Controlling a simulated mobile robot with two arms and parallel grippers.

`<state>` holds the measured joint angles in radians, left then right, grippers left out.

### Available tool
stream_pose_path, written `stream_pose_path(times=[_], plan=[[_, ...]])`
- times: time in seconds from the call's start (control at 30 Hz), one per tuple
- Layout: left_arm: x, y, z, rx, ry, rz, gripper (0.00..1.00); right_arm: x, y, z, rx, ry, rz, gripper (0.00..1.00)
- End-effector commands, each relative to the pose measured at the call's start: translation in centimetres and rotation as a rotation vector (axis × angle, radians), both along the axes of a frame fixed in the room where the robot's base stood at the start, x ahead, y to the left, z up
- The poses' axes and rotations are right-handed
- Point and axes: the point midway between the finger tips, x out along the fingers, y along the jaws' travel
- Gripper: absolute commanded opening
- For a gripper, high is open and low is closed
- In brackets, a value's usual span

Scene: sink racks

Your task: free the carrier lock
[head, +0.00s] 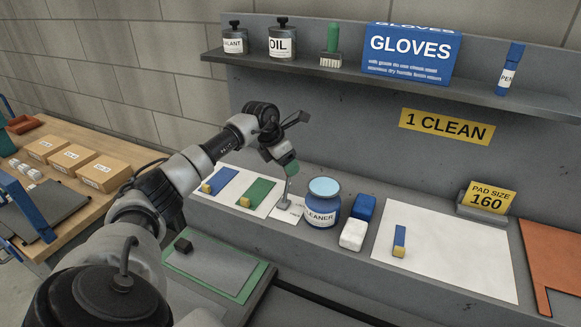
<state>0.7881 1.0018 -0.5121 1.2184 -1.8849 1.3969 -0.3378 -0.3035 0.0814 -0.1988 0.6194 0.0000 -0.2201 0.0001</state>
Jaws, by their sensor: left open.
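My left gripper (284,160) is open, over the back ledge. It is at the top of a small green-handled tool (291,168). The tool stands upright, its thin grey shaft going down to a grey foot on a white labelled card (286,214). I cannot tell whether the fingers touch the handle. A green-edged board with a grey plate (212,268) lies at the lower middle, partly behind my arm. A small black block (183,245) sits at its left end. I cannot tell whether this is the carrier and its lock. My right gripper is out of view.
A cleaner jar (323,205) stands close right of the tool, beside blue and white blocks (353,235). Blue and green pads (256,197) lie left of it. A white sheet (452,262) holds a blue-yellow piece. A shelf (400,88) with cans and a gloves box overhangs behind.

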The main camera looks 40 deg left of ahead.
Motion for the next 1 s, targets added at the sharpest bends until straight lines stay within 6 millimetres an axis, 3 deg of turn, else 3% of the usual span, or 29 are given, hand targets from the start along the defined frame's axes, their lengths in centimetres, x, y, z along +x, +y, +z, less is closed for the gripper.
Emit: stream_pose_path(times=[0.3,0.6,1.0], plan=[[1.2,-0.6,-3.1,-0.001,0.000,-0.002,0.60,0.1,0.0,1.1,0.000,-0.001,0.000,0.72],[1.2,-0.6,-3.3,-0.001,-0.001,-0.001,0.59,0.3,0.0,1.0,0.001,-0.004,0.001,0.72],[1.2,-0.6,-3.2,-0.001,-0.002,-0.001,0.00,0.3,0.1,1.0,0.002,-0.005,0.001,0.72]])
